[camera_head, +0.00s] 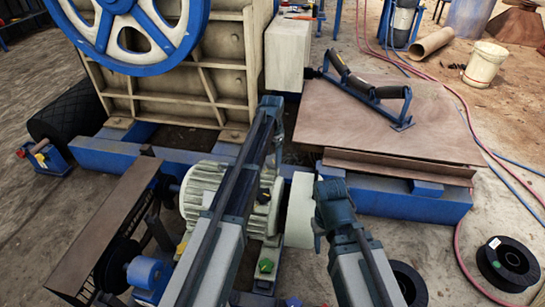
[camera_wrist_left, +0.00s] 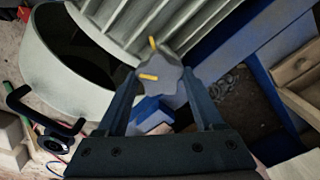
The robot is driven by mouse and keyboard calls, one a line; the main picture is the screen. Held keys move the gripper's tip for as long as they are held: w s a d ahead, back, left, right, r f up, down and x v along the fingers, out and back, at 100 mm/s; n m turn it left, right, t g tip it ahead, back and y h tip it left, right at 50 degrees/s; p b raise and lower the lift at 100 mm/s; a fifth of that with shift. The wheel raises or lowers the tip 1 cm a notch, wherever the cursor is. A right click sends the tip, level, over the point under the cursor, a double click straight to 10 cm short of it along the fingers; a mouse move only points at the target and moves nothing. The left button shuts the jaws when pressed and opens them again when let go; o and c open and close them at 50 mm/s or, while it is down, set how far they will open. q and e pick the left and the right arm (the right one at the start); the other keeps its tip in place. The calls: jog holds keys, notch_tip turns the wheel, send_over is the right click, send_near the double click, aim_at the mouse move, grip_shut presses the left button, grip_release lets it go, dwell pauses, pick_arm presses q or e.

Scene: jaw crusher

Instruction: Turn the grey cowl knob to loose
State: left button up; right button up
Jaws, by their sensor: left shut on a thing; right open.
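My right gripper (camera_head: 319,230) is open close to the right side of the pale round cowl (camera_head: 299,212). Its fingers are hard to make out.
A blue flywheel (camera_head: 140,35) and ribbed crusher body stand behind. A rusty plate (camera_head: 440,120) with a blue roller bracket (camera_head: 370,88) lies at right. A green knob (camera_head: 265,266) sits low in front of the motor. A black spool (camera_head: 508,262) and hoses lie on the right floor.

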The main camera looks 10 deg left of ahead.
aim_at(272, 158)
pick_arm(q)
jog(key=n, duration=0.3)
jog(key=shift+n, duration=2)
jog(key=o, duration=1.4)
jog(key=shift+r, duration=0.15)
notch_tip(272, 158, up, 14)
jog(key=p, duration=1.3)
jog(key=shift+f+p, duration=0.25)
jog(key=shift+p, duration=0.15)
